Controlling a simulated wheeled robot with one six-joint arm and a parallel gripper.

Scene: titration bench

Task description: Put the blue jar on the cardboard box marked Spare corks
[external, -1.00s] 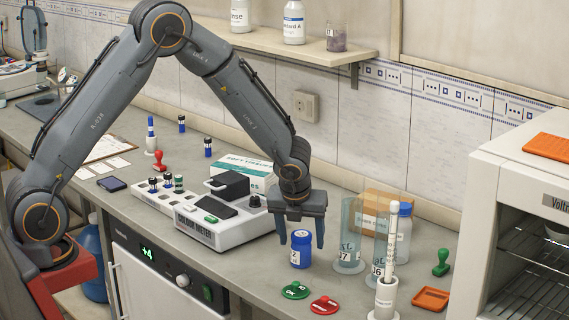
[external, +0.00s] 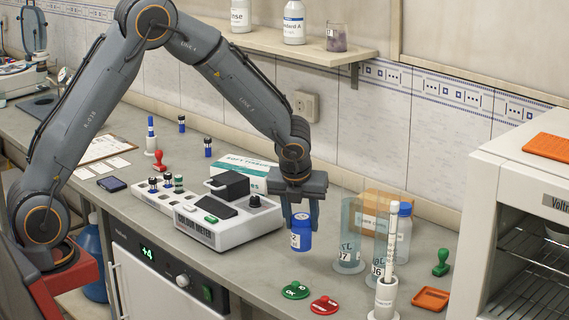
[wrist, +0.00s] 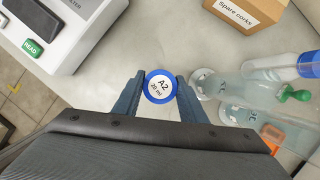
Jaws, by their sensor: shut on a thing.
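The blue jar (external: 301,234) stands on the bench, upright, with a white label; in the wrist view its blue-rimmed lid (wrist: 160,87) reads "A2". My gripper (external: 301,222) is over the jar from above, its fingers shut on either side of it. In the wrist view the two fingers (wrist: 157,92) touch or nearly touch the lid's sides. The cardboard box marked "Spare corks" (wrist: 246,11) lies at the top right of the wrist view. In the external view the box (external: 372,207) stands behind the glass cylinders, partly hidden by them.
Two glass cylinders (external: 349,250) and a blue-capped bottle (external: 403,235) stand between the jar and the right side, close to the box. A green disc (external: 295,290) and a red disc (external: 324,305) lie in front. The colour meter (external: 213,225) is to the left.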

